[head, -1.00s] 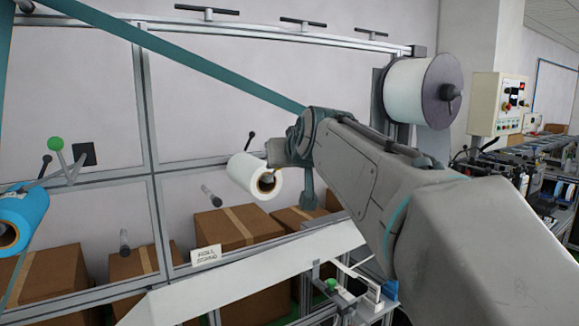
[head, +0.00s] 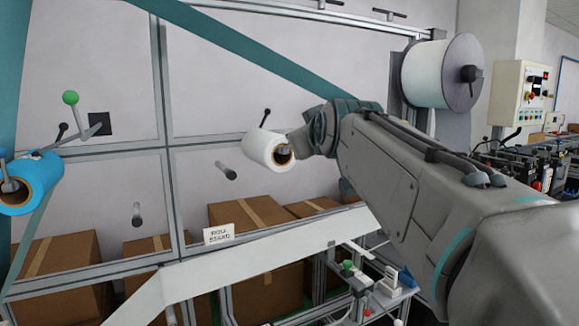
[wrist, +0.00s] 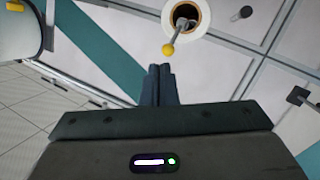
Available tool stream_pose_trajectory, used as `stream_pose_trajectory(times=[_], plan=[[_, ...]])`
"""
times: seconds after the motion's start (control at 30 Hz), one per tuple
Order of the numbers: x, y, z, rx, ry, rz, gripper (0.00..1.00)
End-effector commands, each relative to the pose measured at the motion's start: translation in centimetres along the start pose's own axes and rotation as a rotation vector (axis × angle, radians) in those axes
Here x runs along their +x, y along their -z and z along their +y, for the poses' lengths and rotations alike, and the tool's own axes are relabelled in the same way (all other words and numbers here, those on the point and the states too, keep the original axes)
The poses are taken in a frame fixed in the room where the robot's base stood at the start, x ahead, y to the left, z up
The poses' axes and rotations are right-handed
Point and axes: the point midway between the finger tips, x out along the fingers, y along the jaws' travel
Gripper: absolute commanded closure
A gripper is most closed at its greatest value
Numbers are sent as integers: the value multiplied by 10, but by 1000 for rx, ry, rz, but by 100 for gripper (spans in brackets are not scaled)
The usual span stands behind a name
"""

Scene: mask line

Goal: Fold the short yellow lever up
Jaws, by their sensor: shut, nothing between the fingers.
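In the wrist view, the short lever with a yellow ball tip (wrist: 168,49) sticks out of the core of the white roll (wrist: 204,18). My gripper (wrist: 160,68) is shut and empty, its fingertips just below the yellow ball in the picture. A small gap shows between them; the depth between them is hard to tell. In the head view, the white roll (head: 265,149) hangs on the frame just left of my arm's end. The yellow ball is not clear there, and my fingers are hidden behind my arm.
A lever with a green ball (head: 70,97) stands above a blue roll (head: 38,182) at the left. A teal band (head: 250,47) runs diagonally above my arm. A big white reel (head: 430,75) is at upper right. Cardboard boxes (head: 62,258) stand below, behind the white web (head: 250,262).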

Motion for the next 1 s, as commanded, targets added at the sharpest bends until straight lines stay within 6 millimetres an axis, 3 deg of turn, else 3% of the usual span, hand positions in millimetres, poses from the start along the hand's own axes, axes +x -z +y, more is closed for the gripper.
stream_pose_trajectory(times=[0.03,0.6,0.83,1.0], plan=[[2,-19,-10,-70,-20,37,100],[-23,-69,-54,-863,-326,423,100],[-34,-73,-66,-1018,-406,501,100],[-31,-67,-66,-1041,-417,510,100]])
